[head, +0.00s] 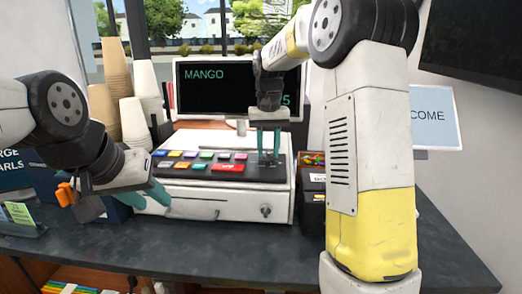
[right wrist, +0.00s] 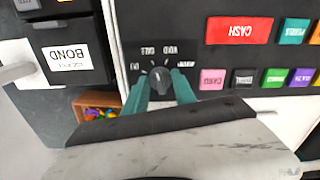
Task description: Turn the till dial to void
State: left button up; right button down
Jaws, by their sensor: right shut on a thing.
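The till (head: 222,200) stands on the dark counter, with a key panel on its sloped top. The till dial (right wrist: 159,81) is a small dark knob in the right wrist view, where the panel appears upside down. Small white labels arc around it; one at the upper right looks like VOID, but the print is small. My right gripper (head: 267,161) reaches down to the right end of the panel, and its teal fingers, also in the right wrist view (right wrist: 159,90), are shut on the dial. I cannot tell the dial's exact setting. My left gripper (head: 151,199) is empty and open at the till's front left.
A screen (head: 215,90) reading MANGO stands behind the till. Stacked cups (head: 117,68) stand at the back left. A dark box (head: 312,188) stands right of the till. The front counter (head: 200,250) is clear.

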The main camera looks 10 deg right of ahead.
aim_at(268, 151)
jog(key=m, duration=0.6)
jog(key=shift+m, duration=0.3)
dwell(0.4)
jog(key=c, duration=1)
grip_release()
jog(key=shift+c, duration=0.2)
jog(key=shift+r, duration=0.15)
notch_tip(268, 151, up, 8)
jog(key=shift+f, duration=0.2)
